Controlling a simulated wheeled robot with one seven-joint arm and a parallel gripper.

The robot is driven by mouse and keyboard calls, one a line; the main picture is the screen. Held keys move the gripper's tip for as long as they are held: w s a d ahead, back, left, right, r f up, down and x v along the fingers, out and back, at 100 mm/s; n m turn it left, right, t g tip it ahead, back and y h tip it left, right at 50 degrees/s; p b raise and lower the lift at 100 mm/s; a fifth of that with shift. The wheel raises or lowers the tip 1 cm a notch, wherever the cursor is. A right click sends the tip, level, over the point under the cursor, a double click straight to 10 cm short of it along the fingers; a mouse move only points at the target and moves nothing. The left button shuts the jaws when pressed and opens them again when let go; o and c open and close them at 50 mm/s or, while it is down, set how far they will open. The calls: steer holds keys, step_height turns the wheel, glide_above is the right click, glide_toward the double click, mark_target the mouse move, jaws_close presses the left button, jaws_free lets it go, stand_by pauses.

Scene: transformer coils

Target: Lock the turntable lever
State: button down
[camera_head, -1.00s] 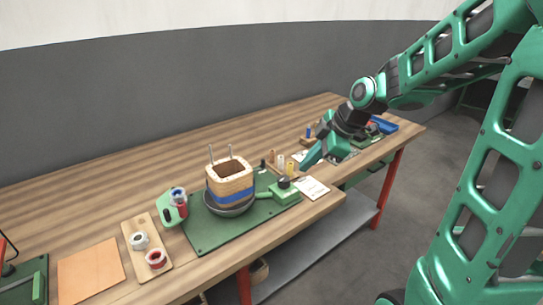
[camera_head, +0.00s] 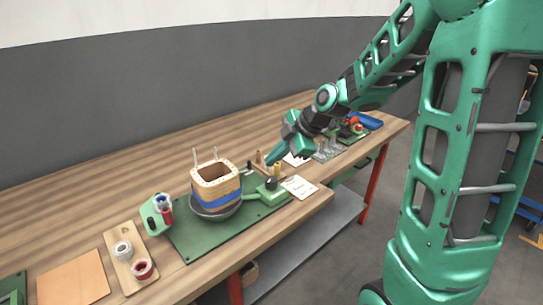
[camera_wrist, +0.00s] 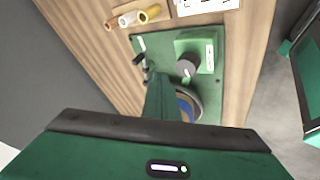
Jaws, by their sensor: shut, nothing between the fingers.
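The turntable is a grey dish (camera_head: 222,213) on a green baseplate (camera_head: 200,243), with a wooden coil former (camera_head: 215,174) with a blue band standing in it. To its right is a green block (camera_head: 274,195) with a dark round knob on top and a green arm pointing to the dish. In the wrist view the knob (camera_wrist: 187,66) and a small black lever-like part (camera_wrist: 140,58) show on the plate. Which part is the lever is unclear. My gripper (camera_head: 270,160) is shut and empty, pointing down above the plate's far right side; its finger hides part of the plate and dish.
A green winding tool (camera_head: 156,216) and a wooden board with spools (camera_head: 117,264) are left of the plate.

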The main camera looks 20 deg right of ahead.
steer(key=x, duration=0.6)
steer(key=shift+w+a+f, duration=0.15)
steer(key=shift+f, duration=0.15)
steer(key=shift+w, duration=1.2)
steer(key=shift+w+a, duration=0.1)
steer(key=shift+w, duration=0.75)
steer(key=shift+w, duration=0.1)
